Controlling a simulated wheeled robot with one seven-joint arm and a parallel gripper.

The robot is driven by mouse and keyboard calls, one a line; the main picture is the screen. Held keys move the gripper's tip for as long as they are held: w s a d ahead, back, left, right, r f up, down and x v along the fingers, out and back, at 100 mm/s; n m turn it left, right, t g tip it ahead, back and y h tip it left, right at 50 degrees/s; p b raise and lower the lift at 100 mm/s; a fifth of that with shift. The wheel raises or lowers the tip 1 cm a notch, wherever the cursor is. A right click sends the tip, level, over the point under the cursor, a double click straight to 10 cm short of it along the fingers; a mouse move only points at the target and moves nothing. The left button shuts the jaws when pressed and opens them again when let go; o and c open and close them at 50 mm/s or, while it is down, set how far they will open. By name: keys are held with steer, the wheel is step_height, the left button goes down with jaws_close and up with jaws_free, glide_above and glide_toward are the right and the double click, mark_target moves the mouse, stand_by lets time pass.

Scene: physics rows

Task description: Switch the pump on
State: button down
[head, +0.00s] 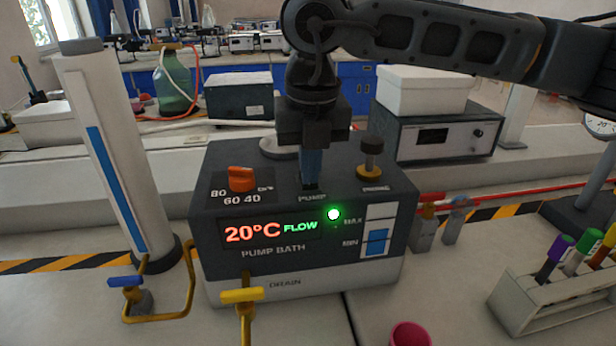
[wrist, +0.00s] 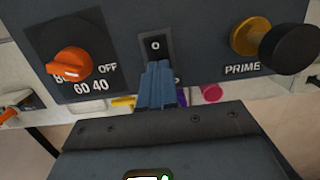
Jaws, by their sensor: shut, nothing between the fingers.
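The pump bath (head: 220,225) is a dark grey box on the bench. Its display reads 20°C in red and FLOW in green, and a round green light (head: 333,214) glows. The pump switch (wrist: 155,46) is a dark rocker on the top panel with an O mark visible. My gripper (head: 311,183) points down at the switch, just behind the PUMP label. Its blue fingers are closed together; the wrist view also shows the gripper (wrist: 157,72) over the switch's near part, hiding it. Whether the tips touch the rocker I cannot tell.
An orange dial (head: 241,179) lies left of the switch, and a brass and black PRIME knob (head: 371,157) right. Yellow (head: 242,296) and blue (head: 126,282) valve handles stand in front. A tube rack (head: 540,300) is at right, a tall column (head: 112,160) at left.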

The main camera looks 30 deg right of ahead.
step_height(320, 180, up, 7)
steer(key=p, duration=0.2)
steer(key=shift+f, duration=0.15)
stand_by(0.5)
stand_by(0.4)
